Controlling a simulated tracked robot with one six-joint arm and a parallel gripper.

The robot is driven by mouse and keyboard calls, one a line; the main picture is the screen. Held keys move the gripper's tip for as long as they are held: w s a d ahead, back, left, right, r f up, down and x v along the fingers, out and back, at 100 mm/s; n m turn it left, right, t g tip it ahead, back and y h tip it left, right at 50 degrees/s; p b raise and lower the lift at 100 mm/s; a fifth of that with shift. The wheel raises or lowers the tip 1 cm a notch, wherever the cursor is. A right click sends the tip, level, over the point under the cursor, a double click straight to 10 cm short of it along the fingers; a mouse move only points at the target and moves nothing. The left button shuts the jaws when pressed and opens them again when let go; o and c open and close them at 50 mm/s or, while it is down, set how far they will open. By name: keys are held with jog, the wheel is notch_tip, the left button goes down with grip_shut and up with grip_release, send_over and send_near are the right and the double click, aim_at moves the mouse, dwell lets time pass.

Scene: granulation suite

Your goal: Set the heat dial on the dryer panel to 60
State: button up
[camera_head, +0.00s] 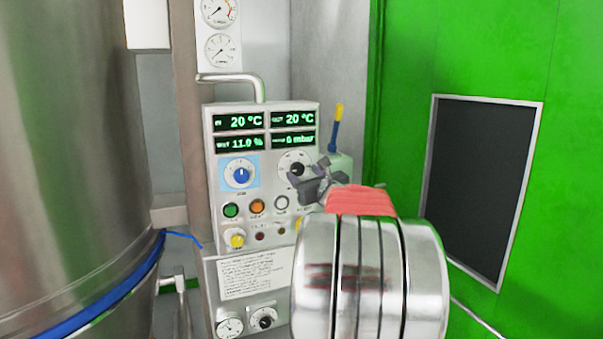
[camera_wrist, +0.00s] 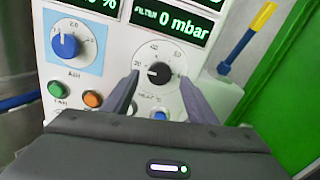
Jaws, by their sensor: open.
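The heat dial is a small black knob (camera_wrist: 159,72) on a round white scale, on the right of the dryer panel (camera_head: 212,175). Its pale pointer mark seems to face left, near the low end of the scale; the small numbers are blurred. The knob (camera_head: 297,169) also shows in the head view, partly close behind my fingers. My gripper (camera_wrist: 158,88) is open, its two grey fingers on the left and right of the knob in the wrist view. I cannot tell whether they touch it. My gripper (camera_head: 313,181) is at the panel's right side in the head view.
A blue air dial (camera_wrist: 67,46) sits left of the heat dial. Green (camera_head: 231,210), orange (camera_head: 257,206) and white (camera_head: 281,203) buttons lie below. Displays (camera_head: 295,120) show 20 °C and 0 mbar. A yellow-blue handle (camera_head: 336,128) stands at the right.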

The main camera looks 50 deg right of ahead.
aim_at(297, 169)
jog(key=shift+x, duration=1.45)
jog(key=shift+c, duration=0.7)
jog(key=c, duration=0.9)
jog(key=shift+s+d, duration=0.1)
jog(key=shift+d, duration=0.05)
